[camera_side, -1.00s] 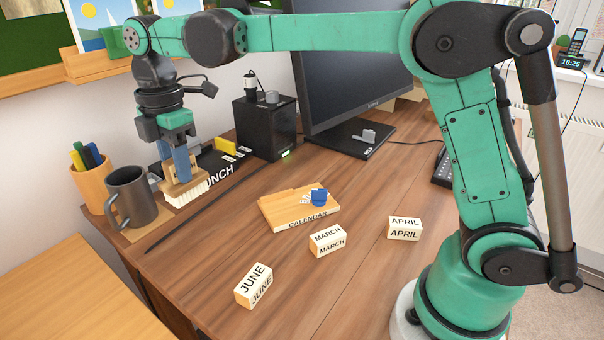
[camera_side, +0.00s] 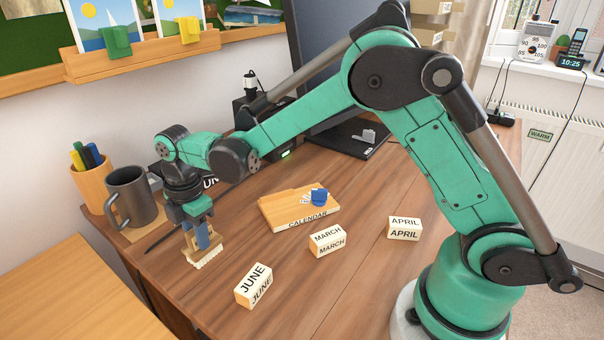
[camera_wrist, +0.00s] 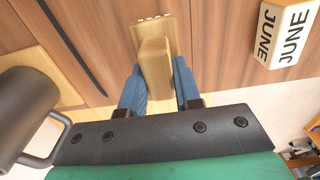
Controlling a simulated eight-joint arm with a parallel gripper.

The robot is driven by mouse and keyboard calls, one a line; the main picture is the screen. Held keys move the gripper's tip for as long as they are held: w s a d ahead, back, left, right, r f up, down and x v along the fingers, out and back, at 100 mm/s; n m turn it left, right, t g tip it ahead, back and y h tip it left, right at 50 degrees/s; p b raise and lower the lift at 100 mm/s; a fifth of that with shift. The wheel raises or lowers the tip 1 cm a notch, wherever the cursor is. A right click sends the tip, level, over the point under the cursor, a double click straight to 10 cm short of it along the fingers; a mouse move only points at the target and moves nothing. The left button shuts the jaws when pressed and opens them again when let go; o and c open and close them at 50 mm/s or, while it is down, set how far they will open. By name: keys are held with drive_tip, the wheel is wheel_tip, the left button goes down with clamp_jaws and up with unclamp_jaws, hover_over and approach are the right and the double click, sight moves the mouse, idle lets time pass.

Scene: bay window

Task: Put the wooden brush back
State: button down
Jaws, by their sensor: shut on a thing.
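The wooden brush (camera_side: 206,254) is pale wood with cream bristles that point down. My gripper (camera_side: 203,238) is shut on its block and holds it upright, at or just above the desk near the front-left edge; I cannot tell whether the bristles touch. In the wrist view the brush (camera_wrist: 155,62) sits between the two blue fingers of my gripper (camera_wrist: 157,88). The dark organiser with white lettering (camera_side: 211,183) is behind, mostly hidden by my arm.
A grey mug (camera_side: 130,195) and an orange pen cup (camera_side: 92,188) stand left of the brush. The JUNE block (camera_side: 254,286) lies to its right, with the MARCH block (camera_side: 327,239), APRIL block (camera_side: 404,228) and wooden CALENDAR stand (camera_side: 285,211) beyond. Bare desk lies around the brush.

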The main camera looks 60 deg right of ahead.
drive_tip(key=shift+f, duration=0.15)
drive_tip(key=c, duration=0.6)
unclamp_jaws()
drive_tip(key=s+d+r+m+t, duration=0.25)
drive_tip(key=r+m, duration=0.25)
drive_tip(key=r, duration=0.9)
drive_tip(key=shift+s+d+f+m+t, duration=0.7)
drive_tip(key=shift+s+d+m, duration=0.45)
drive_tip(key=shift+s+m, duration=0.8)
drive_tip(key=shift+s+d+f+m+t, duration=0.45)
drive_tip(key=shift+s+d+m+t, duration=0.65)
drive_tip(key=shift+m, duration=1.3)
drive_tip(key=shift+s+d+f+m+t, duration=0.6)
drive_tip(key=shift+s+d+m, duration=0.65)
drive_tip(key=shift+s+m, duration=0.9)
